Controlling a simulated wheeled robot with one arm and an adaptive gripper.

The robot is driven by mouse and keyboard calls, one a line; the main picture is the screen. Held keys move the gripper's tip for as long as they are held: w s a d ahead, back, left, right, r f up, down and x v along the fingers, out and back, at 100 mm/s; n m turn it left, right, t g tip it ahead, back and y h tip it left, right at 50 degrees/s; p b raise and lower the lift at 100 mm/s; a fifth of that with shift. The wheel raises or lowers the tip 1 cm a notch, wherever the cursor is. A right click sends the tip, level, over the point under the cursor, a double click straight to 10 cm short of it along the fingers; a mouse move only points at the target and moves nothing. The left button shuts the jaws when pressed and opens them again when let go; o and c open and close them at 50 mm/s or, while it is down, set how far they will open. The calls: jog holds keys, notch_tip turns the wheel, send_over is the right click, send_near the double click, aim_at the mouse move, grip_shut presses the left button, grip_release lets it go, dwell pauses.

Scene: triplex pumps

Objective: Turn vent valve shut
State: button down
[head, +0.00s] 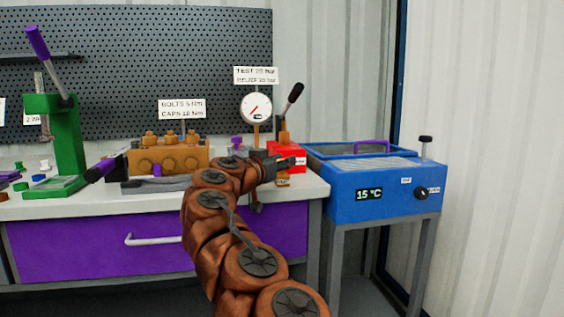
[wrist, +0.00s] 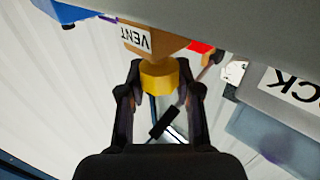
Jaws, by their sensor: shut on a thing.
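The vent valve shows in the wrist view as a brown block with a VENT label (wrist: 137,38) and a short yellow-orange round knob (wrist: 159,77). My gripper (wrist: 160,84) has one finger on each side of the knob and is shut on it. In the head view my gripper (head: 276,165) is at the front right of the bench, beside the red pump box. The small brown vent block (head: 283,181) shows just below it. The angle of the knob cannot be told.
A red hand pump (head: 290,151) with a black-tipped lever stands behind my gripper, next to a round gauge (head: 256,107). A brown pump block (head: 167,159) is at left on the white bench (head: 312,190). A blue bath (head: 375,189) stands close at right.

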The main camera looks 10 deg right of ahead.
jog(key=shift+a+r, duration=0.15)
jog(key=c, duration=0.8)
grip_release()
jog(key=shift+s, duration=0.1)
jog(key=shift+v, duration=5.95)
